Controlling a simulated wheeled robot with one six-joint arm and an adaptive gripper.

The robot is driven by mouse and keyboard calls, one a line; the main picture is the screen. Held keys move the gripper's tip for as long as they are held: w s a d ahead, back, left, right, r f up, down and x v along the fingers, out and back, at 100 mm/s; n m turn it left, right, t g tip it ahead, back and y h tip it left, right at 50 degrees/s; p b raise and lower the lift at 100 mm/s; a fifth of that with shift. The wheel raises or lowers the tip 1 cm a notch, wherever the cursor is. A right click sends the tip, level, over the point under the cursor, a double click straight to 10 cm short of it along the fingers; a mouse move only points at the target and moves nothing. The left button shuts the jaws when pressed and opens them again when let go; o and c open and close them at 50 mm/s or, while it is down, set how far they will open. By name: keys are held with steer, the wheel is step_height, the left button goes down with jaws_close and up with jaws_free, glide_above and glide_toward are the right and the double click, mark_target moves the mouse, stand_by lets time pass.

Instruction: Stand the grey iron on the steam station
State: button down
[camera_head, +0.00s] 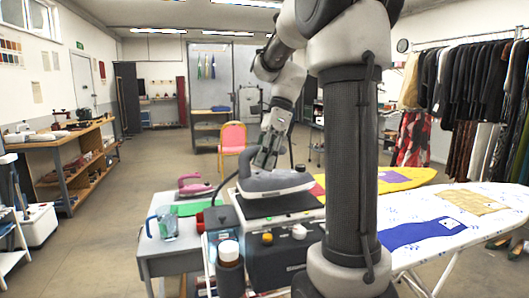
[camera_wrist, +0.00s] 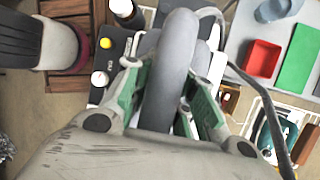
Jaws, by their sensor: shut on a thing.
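The grey iron (camera_head: 275,182) is over the dark top pad of the steam station (camera_head: 278,206). Its sole looks close to level; I cannot tell whether it touches the pad or hangs just above it. My gripper (camera_head: 266,156) comes down from above and is shut on the iron's handle. In the wrist view the thick grey handle (camera_wrist: 172,70) runs between the green fingers of my gripper (camera_wrist: 165,100). The station's yellow knob (camera_wrist: 105,43) and white knob (camera_wrist: 99,78) show there to the left. The iron hides much of the pad.
A pink iron (camera_head: 196,187), a green mat (camera_head: 190,209) and a blue-handled jug (camera_head: 165,224) are on the grey table left of the station. A white-capped dark bottle (camera_head: 230,268) stands in front. A patterned ironing board (camera_head: 460,208) and a yellow board (camera_head: 400,178) are at right.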

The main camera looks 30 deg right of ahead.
mark_target(262, 175)
steer(key=shift+f, duration=1.25)
steer(key=shift+f, duration=0.15)
steer(key=c, duration=1.2)
jaws_free()
steer(key=shift+f, duration=0.1)
